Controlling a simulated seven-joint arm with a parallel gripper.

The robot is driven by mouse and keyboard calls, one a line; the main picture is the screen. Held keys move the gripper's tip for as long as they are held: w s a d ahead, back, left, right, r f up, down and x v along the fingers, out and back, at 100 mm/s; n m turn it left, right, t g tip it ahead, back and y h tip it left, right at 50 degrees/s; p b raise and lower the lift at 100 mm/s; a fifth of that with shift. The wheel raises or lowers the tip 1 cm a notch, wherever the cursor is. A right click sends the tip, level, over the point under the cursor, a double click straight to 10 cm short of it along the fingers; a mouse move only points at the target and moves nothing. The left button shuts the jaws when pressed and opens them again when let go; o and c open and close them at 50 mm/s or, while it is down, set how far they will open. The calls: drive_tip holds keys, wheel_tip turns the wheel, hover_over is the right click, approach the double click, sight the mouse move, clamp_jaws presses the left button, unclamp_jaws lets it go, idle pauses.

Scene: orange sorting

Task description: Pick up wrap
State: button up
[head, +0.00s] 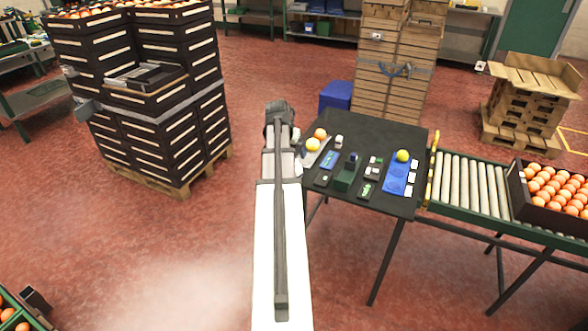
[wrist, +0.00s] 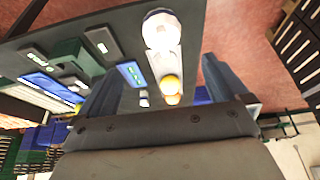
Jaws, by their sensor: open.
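I cannot tell for sure which thing is the wrap. A pale, whitish round thing (wrist: 162,28) sits at one end of a light grey strip or tray in the wrist view and may be it. It seems hidden behind my arm in the head view. A yellow fruit (head: 313,145) and an orange fruit (head: 320,134) stand at the other end; the yellow one also shows in the wrist view (wrist: 170,84). My gripper (wrist: 165,85) is open and empty, with its two fingers apart on either side of this row. In the head view my gripper (head: 279,112) is at the table's left edge.
The black table (head: 375,128) carries several small boxes, a dark green block (head: 347,172) and a blue mat (head: 397,178) with a yellow-green fruit (head: 403,155). A roller conveyor (head: 470,181) with an orange-filled crate (head: 522,197) adjoins at right. Stacked black crates (head: 155,95) stand left.

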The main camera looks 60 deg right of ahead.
drive_tip(key=x, duration=0.8)
drive_tip(key=shift+f, duration=0.1)
drive_tip(key=shift+w+x, duration=0.1)
drive_tip(key=shift+x, duration=1.2)
drive_tip(key=shift+w+x, duration=0.15)
drive_tip(key=shift+x, duration=1.2)
drive_tip(key=shift+d, duration=0.1)
drive_tip(key=shift+c, duration=0.5)
drive_tip(key=c, duration=0.9)
drive_tip(key=shift+o, duration=0.2)
